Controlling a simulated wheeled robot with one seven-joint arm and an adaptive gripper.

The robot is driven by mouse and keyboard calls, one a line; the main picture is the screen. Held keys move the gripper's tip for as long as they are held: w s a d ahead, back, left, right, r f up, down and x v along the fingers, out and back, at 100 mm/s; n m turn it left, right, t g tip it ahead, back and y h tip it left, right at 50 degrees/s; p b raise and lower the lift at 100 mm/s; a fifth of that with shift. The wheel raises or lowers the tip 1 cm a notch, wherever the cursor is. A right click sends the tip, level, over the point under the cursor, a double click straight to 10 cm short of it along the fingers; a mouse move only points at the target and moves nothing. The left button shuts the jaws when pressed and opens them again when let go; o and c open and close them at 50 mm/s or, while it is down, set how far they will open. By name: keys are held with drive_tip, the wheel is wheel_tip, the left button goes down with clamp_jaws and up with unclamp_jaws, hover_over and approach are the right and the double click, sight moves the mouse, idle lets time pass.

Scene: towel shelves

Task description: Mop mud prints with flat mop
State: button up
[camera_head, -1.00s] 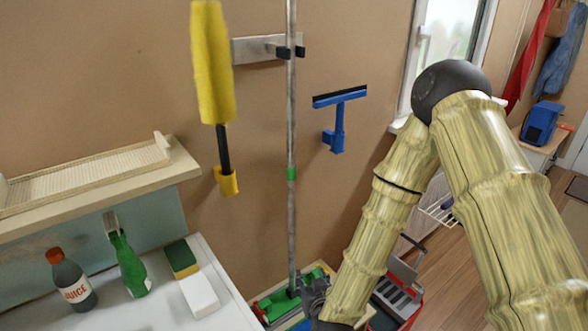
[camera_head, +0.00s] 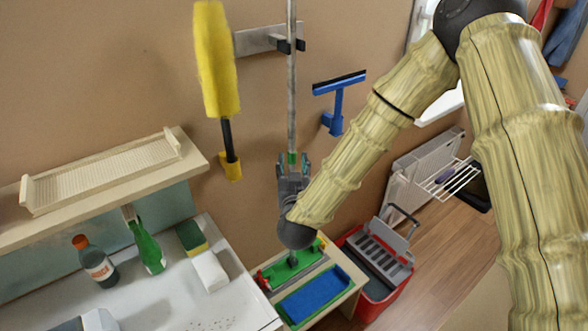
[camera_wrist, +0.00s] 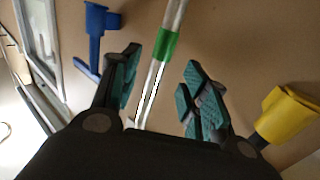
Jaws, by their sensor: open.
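The flat mop hangs upright on the wall, its grey handle (camera_head: 291,90) held in a wall clip (camera_head: 285,42). A green band (camera_wrist: 167,43) marks the handle. The green mop head (camera_head: 290,268) is low down, above a small wooden stand. My gripper (camera_head: 292,162) is at the handle near the green band. In the wrist view my gripper (camera_wrist: 160,95) is open, with the handle running between its teal-padded fingers. I cannot tell whether a pad touches the handle.
A yellow duster (camera_head: 216,70) hangs left of the handle and a blue squeegee (camera_head: 336,95) right. A counter (camera_head: 180,300) with bottles and a sponge is at lower left, under a shelf (camera_head: 110,190). A blue tray (camera_head: 318,296) and red toolbox (camera_head: 372,275) stand below.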

sight(292, 152)
drive_tip(key=shift+w+a+p, duration=0.2)
drive_tip(key=shift+w+p, duration=0.75)
drive_tip(key=shift+w, duration=2.55)
clamp_jaws()
drive_tip(key=c, duration=0.7)
unclamp_jaws()
drive_tip(key=shift+r, duration=0.1)
clamp_jaws()
drive_tip(key=shift+r, duration=0.1)
